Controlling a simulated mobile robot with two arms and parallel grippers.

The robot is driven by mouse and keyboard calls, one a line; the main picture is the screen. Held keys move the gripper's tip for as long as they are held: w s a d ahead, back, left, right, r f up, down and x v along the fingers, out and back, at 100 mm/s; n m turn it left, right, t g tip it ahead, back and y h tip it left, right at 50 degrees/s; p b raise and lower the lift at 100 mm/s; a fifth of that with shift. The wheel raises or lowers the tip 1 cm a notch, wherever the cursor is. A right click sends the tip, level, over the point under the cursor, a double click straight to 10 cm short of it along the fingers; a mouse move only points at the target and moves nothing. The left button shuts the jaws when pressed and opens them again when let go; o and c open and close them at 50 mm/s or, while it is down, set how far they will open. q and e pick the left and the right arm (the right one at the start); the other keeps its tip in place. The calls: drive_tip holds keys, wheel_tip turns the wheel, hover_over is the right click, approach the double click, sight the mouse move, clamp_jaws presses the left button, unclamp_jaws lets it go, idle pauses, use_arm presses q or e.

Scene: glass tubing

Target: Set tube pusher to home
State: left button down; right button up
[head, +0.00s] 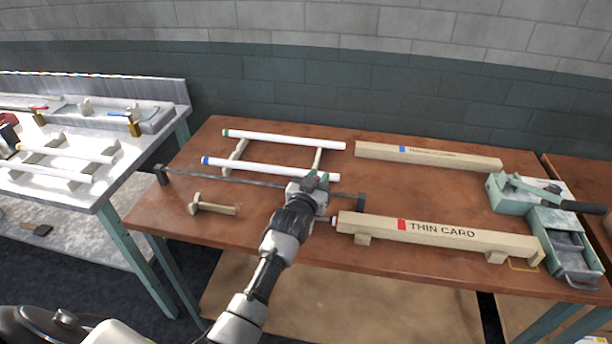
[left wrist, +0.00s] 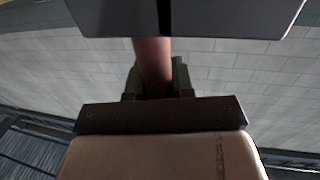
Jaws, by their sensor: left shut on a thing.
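My left gripper (head: 316,180) is over the middle of the brown table, by the right ends of two white tubes. In the left wrist view its dark fingers (left wrist: 157,82) are shut on a reddish-brown bar (left wrist: 152,58); the head view hides what it holds. I cannot tell for sure which part is the tube pusher. A pale wooden T-shaped piece (head: 216,208) lies apart at the left front. A thin dark rail (head: 240,180) with dark end blocks runs behind the gripper. My right gripper is not in view.
The white tubes, one green-tipped (head: 285,139) and one blue-tipped (head: 270,169), lie on wooden supports. A red-marked wooden beam reading THIN CARD (head: 440,231) is close right of my arm. A blue-marked beam (head: 430,156) lies behind. A green metal device (head: 545,195) stands far right.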

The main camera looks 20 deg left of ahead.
use_arm(q)
drive_tip(key=shift+w+d, duration=0.25)
drive_tip(key=shift+d, duration=0.8)
drive_tip(key=c, duration=1)
unclamp_jaws()
drive_tip(key=shift+o, duration=0.2)
drive_tip(key=s+b, duration=0.1)
drive_tip(key=s, duration=0.9)
drive_tip(key=shift+s+d, duration=0.2)
drive_tip(key=shift+s, duration=0.2)
